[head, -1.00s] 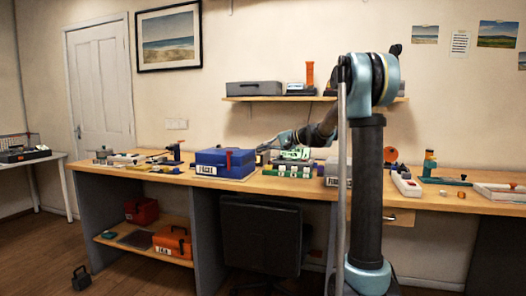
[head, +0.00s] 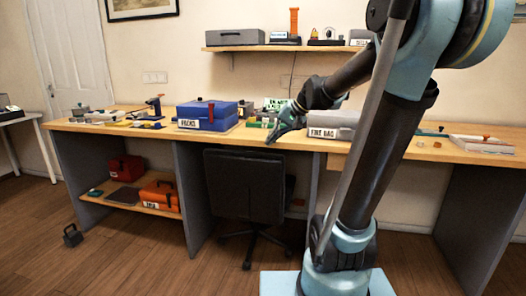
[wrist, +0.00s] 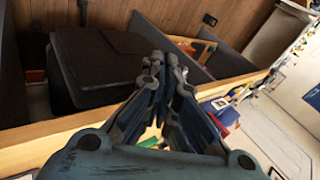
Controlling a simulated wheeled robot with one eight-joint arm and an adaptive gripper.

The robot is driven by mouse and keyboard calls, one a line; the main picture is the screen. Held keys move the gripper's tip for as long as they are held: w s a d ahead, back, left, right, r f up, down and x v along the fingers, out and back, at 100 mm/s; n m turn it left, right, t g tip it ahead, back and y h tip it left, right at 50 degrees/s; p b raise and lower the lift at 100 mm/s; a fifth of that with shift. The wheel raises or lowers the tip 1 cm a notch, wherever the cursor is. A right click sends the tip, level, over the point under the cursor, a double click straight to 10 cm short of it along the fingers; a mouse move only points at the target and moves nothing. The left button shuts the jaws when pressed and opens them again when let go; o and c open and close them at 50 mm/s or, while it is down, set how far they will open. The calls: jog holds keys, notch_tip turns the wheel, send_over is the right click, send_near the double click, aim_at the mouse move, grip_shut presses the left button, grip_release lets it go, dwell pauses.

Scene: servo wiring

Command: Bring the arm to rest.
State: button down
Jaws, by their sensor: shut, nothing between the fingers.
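My gripper (head: 283,131) is in front of the workbench near its front edge, above and to the right of the black office chair's back in the head view. In the wrist view my gripper (wrist: 160,62) has its fingers together with nothing between them. My arm is folded, with its elbow high at the right of the head view and the forearm pointing down and left. The gripper hides a small part of the bench top behind it.
The workbench (head: 262,143) holds a blue box (head: 207,114), a grey labelled case (head: 333,124) and small tools. The black chair (head: 245,186) stands beneath the gripper. A shelf (head: 285,48) hangs on the wall. Open floor (head: 130,255) lies at the left front.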

jog(key=s+d+f+h, duration=0.3)
jog(key=s+d+f, duration=0.5)
jog(key=s, duration=0.3)
jog(key=s+d+f+n+h, duration=0.1)
jog(key=s+d+f+h, duration=0.3)
jog(key=s+d+f, duration=0.3)
jog(key=s+f, duration=0.3)
jog(key=s, duration=0.2)
jog(key=shift+d+f+g, duration=0.3)
jog(key=shift+d+g, duration=0.1)
